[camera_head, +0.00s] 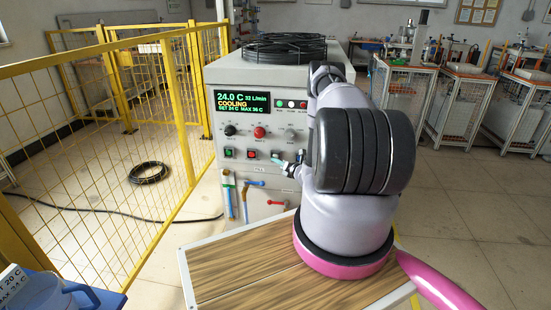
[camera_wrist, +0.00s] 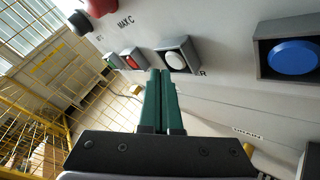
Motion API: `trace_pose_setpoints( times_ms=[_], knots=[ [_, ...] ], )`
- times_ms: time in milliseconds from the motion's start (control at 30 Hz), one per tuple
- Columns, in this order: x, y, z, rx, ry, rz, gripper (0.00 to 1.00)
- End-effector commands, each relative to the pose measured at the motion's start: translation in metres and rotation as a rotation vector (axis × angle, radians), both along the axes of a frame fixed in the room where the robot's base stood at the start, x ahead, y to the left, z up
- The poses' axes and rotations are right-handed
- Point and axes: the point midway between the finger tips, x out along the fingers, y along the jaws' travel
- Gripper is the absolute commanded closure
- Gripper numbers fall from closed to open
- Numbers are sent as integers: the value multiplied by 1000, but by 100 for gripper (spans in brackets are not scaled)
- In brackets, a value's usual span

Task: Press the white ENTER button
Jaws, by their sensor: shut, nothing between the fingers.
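The white ENTER button (camera_wrist: 176,61) is a round white cap in a square grey housing on the machine's front panel, in the middle of the wrist view.
A blue button (camera_wrist: 293,57) sits right of the white one; a red button (camera_wrist: 130,62) and a green button (camera_wrist: 109,61) sit left. The panel has a lit display (camera_head: 242,101) reading COOLING and a red knob (camera_head: 260,132). A yellow fence (camera_head: 188,120) stands left.

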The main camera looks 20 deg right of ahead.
Motion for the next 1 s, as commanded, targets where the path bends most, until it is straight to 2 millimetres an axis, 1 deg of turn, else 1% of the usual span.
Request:
trace_pose_setpoints(
  times_ms=[467,800,1000],
  knots=[
    [0,0,0,0,0,0,100],
    [7,-5,0,1,0,0,100],
    [7,-5,0,1,0,0,100]
  ],
)
